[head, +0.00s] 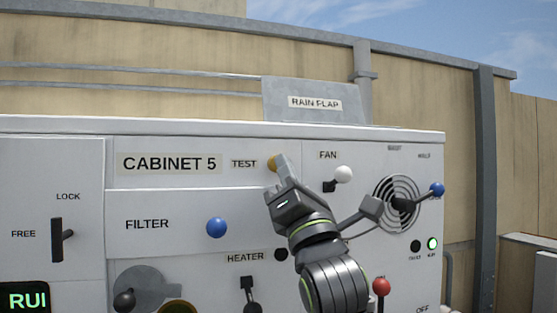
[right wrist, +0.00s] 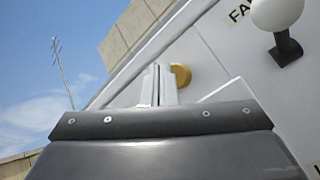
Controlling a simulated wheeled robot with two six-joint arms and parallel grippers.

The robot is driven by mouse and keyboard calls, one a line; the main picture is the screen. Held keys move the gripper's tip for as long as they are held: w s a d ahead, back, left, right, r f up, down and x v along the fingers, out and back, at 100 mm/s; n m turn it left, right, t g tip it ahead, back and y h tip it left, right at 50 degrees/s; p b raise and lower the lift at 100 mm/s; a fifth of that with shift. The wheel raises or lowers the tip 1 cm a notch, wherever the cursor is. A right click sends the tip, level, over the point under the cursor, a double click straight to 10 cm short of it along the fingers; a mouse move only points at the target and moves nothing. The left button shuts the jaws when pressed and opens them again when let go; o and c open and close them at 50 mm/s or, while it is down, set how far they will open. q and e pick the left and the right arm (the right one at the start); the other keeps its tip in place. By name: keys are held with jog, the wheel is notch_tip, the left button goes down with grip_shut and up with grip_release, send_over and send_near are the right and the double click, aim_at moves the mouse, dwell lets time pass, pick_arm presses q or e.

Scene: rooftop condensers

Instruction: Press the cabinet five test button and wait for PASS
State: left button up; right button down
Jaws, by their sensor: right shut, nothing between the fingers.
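The white CABINET 5 (head: 250,210) fills the lower part of the head view. Its yellow test button (head: 271,163) sits right of the TEST label (head: 244,163). My right gripper (head: 281,160) is shut and empty, with its fingertips at the button and partly covering it. In the right wrist view the shut fingers (right wrist: 158,82) overlap the yellow button (right wrist: 182,75); I cannot tell whether they touch it or whether it is pushed in. A dark display (head: 25,300) at lower left shows green letters reading "RUI", perhaps clipped. My left gripper is not in view.
A white fan knob (head: 343,174) stands close right of my gripper. A round grille (head: 398,203), blue knob (head: 437,189), red knob (head: 381,286), lit green lamp (head: 433,243) and blue filter knob (head: 216,228) are nearby. A rain flap (head: 315,90) rises behind.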

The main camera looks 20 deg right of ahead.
jog(key=shift+w, duration=0.15)
dwell(0.6)
jog(key=shift+w, duration=0.35)
jog(key=shift+w, duration=0.55)
dwell(0.9)
jog(key=shift+s+b, duration=0.1)
jog(key=shift+b, duration=0.2)
jog(key=shift+s+f, duration=0.1)
jog(key=shift+s, duration=0.75)
